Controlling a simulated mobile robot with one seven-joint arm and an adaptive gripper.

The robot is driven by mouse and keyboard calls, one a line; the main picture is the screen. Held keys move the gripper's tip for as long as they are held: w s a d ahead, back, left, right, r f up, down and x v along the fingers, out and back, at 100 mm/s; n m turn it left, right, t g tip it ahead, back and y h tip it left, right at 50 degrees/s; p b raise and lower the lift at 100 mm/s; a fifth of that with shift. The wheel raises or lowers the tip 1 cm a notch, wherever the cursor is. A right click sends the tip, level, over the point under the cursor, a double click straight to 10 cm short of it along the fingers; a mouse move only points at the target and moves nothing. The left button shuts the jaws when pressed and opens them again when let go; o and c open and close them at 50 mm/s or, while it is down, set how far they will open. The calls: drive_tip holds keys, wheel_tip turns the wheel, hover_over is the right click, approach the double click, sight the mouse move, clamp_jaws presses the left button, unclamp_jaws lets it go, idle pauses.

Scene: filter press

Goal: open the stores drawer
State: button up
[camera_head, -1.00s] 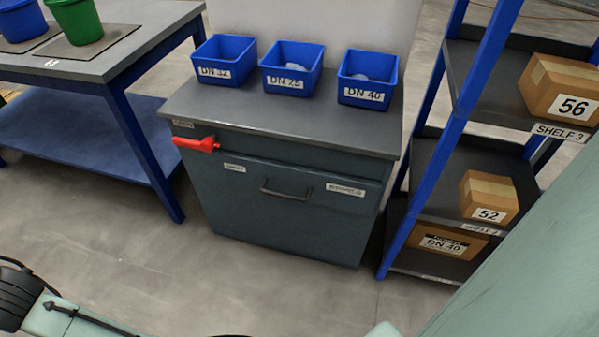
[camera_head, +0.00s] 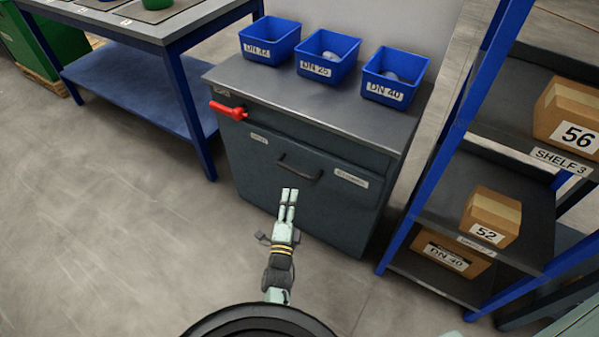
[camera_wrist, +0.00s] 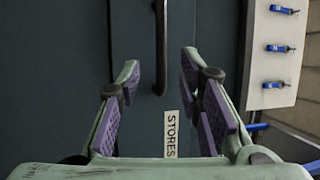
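The stores drawer (camera_head: 345,193) is a dark blue-grey front in the cabinet below the grey top, and it looks shut. Its dark bar handle (camera_head: 300,168) sits near the middle of the front. In the wrist view the handle (camera_wrist: 160,45) runs upright in the picture, with the white STORES label (camera_wrist: 171,133) below its end. My gripper (camera_head: 289,192) is in front of the drawer, just below the handle in the head view. In the wrist view its two fingers (camera_wrist: 160,82) are spread apart, with the handle's end between them. I cannot tell whether they touch it; nothing is gripped.
A red lever (camera_head: 229,110) sticks out at the cabinet's upper left. Blue bins (camera_head: 324,55) stand on its top. A blue-framed shelf rack (camera_head: 447,140) with boxes stands close on the right. A workbench (camera_head: 130,20) is at left. The floor (camera_head: 110,200) at left is clear.

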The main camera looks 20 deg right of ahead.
sight(295, 170)
drive_tip(key=p+x, duration=0.2)
drive_tip(key=x, duration=0.8)
drive_tip(key=shift+w+r, duration=0.2)
drive_tip(key=shift+c, duration=0.2)
clamp_jaws()
